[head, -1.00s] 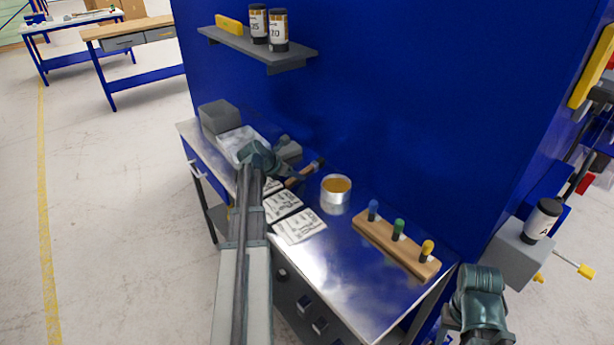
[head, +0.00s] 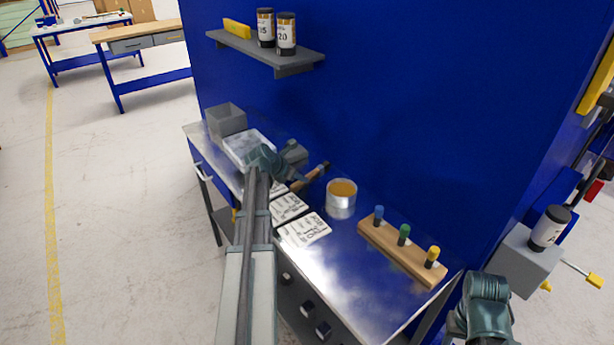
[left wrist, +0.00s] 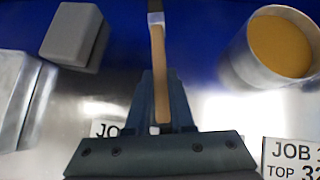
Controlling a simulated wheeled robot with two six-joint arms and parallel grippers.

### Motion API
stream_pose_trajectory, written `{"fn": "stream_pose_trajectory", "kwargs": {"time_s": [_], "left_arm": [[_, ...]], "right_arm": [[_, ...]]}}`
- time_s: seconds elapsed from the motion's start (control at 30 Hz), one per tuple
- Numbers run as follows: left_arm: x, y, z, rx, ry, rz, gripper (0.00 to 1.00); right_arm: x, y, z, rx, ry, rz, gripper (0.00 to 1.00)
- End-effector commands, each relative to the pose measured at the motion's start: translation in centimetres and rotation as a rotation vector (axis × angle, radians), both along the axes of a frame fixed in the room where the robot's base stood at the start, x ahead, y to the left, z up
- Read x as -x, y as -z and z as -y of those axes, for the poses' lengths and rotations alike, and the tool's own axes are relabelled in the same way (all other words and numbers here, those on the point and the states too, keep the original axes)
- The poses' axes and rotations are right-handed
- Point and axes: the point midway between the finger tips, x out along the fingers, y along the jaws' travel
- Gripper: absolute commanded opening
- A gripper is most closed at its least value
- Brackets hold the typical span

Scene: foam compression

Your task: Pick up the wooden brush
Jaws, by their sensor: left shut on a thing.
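The wooden brush (head: 312,176) has a light wooden handle and a dark head end. My left gripper (head: 290,180) reaches over the bench and is shut on the brush's handle. In the left wrist view the handle (left wrist: 158,75) stands between the fingers of my left gripper (left wrist: 162,105), with the head end pointing away at the top. The brush seems slightly above the bench top. The fingertips are mostly hidden by the wrist in the head view. My right arm's end (head: 485,305) is at the bottom right, its fingers cut off by the edge.
A round tin (head: 341,200) with amber contents stands just right of the brush. Printed job cards (head: 303,231) lie in front. A wooden rack (head: 402,252) with coloured pegs stands right.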

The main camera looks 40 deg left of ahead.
Motion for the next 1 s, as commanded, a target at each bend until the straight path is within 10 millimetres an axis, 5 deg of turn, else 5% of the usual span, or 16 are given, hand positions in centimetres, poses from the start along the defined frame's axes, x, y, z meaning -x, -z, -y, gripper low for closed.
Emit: {"fn": "stream_pose_trajectory", "kwargs": {"time_s": [0.27,0.7,1.0], "left_arm": [[0.4,-1.8,-0.1,0.001,0.001,0.001,0.00],[0.4,-7.8,-0.1,0.001,0.001,0.000,0.00],[7.5,-7.0,-2.0,0.002,-0.005,0.000,0.00]], "right_arm": [[0.0,-1.8,0.0,0.000,0.000,0.000,0.50],[0.0,-7.8,0.0,0.000,0.000,0.000,0.50],[0.0,-7.0,0.0,0.000,0.000,0.000,0.50]]}}
